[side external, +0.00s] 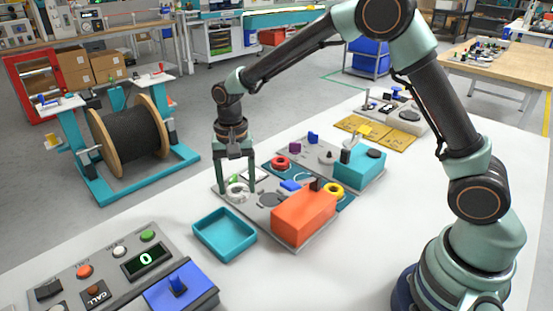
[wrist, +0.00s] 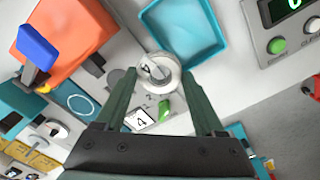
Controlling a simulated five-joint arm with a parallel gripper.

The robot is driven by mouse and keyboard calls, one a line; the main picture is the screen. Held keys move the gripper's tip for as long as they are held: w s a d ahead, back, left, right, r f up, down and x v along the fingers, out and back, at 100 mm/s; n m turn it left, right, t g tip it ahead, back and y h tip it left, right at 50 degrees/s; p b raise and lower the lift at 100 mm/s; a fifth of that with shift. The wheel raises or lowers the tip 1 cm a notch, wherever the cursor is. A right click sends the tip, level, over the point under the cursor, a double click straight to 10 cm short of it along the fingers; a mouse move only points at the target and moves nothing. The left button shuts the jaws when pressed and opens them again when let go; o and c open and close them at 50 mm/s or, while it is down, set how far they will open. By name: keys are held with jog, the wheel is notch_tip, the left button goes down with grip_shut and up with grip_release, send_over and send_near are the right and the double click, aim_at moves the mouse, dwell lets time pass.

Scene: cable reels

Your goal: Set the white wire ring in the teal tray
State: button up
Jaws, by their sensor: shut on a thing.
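The white wire ring (side external: 237,193) is at the left corner of the grey board in the side external view, and it also shows in the wrist view (wrist: 160,80). My gripper (side external: 237,187) points down with one finger on each side of the ring and is shut on it. I cannot tell whether the ring touches the board or is slightly raised. The teal tray (side external: 225,231) lies on the white table just in front of the board. It is empty and also shows at the top of the wrist view (wrist: 185,27).
An orange box (side external: 303,217) stands on the board right of the tray. A red ring (side external: 281,162) and yellow ring (side external: 333,190) are on the board. A control panel (side external: 115,262) with buttons is at the front left. Bare table separates panel and tray.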

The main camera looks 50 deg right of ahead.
jog(key=shift+s+a+f+n, duration=0.15)
jog(key=shift+a+f+n, duration=0.2)
jog(key=shift+a+f, duration=0.5)
jog(key=shift+s+a+f+n, duration=0.2)
jog(key=shift+a+f+n, duration=0.2)
jog(key=shift+a+f, duration=0.5)
jog(key=shift+s+a+f+n, duration=0.15)
jog(key=shift+a+f+n, duration=0.3)
jog(key=shift+a, duration=0.7)
jog(key=shift+f, duration=0.25)
jog(key=shift+f, duration=1.45)
jog(key=o, duration=1.5)
jog(key=shift+r, duration=4.05)
